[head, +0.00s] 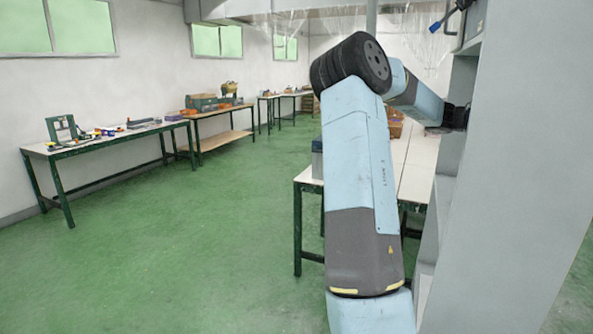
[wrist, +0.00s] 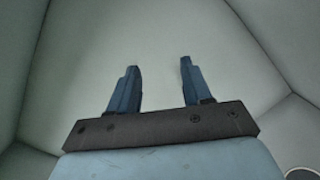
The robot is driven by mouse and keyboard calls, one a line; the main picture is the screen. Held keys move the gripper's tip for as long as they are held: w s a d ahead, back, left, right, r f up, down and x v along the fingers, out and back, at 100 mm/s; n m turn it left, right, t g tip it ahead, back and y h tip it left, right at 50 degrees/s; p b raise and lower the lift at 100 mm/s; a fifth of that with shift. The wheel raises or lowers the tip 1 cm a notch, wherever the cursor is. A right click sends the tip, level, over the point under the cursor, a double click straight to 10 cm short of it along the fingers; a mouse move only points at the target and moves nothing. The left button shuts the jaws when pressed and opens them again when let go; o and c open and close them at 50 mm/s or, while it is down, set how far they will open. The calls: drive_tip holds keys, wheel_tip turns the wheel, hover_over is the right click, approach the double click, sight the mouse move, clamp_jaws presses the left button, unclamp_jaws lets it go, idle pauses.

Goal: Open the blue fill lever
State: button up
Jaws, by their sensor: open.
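A blue-handled lever (head: 437,27) shows at the top right of the head view, on a dark arm fixed to the upper part of a grey cabinet (head: 530,150). It tilts down to the left. My gripper (wrist: 159,66) is open in the wrist view, with two blue fingers apart and nothing between them. In the head view my arm reaches right, and its end goes behind the cabinet's edge, below the lever, so the fingers are hidden there. The lever does not show in the wrist view.
The wrist view shows plain pale grey walls (wrist: 250,75) meeting at corners around my gripper. A white-topped table (head: 415,165) stands behind my arm. Benches with tools (head: 110,140) line the left wall. The green floor (head: 190,250) at left is clear.

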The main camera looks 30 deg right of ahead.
drive_tip(key=w+a+f+t+y, duration=0.1)
drive_tip(key=w+a+f+t, duration=0.35)
drive_tip(key=a, duration=0.55)
drive_tip(key=w+a+f+n+t+y, duration=0.1)
drive_tip(key=w+a+f+t+y, duration=0.2)
drive_tip(key=a+t, duration=0.5)
drive_tip(key=w+a+f+t, duration=0.3)
drive_tip(key=w+a+f, duration=0.15)
drive_tip(key=a, duration=0.75)
drive_tip(key=s+a+t+y, duration=0.2)
drive_tip(key=s+a+t, duration=0.1)
drive_tip(key=a, duration=1.4)
drive_tip(key=s+a+n+t+y, duration=0.1)
drive_tip(key=s+a+t+y, duration=0.2)
drive_tip(key=a, duration=1.5)
drive_tip(key=shift+s+r, duration=0.2)
drive_tip(key=shift+s, duration=0.7)
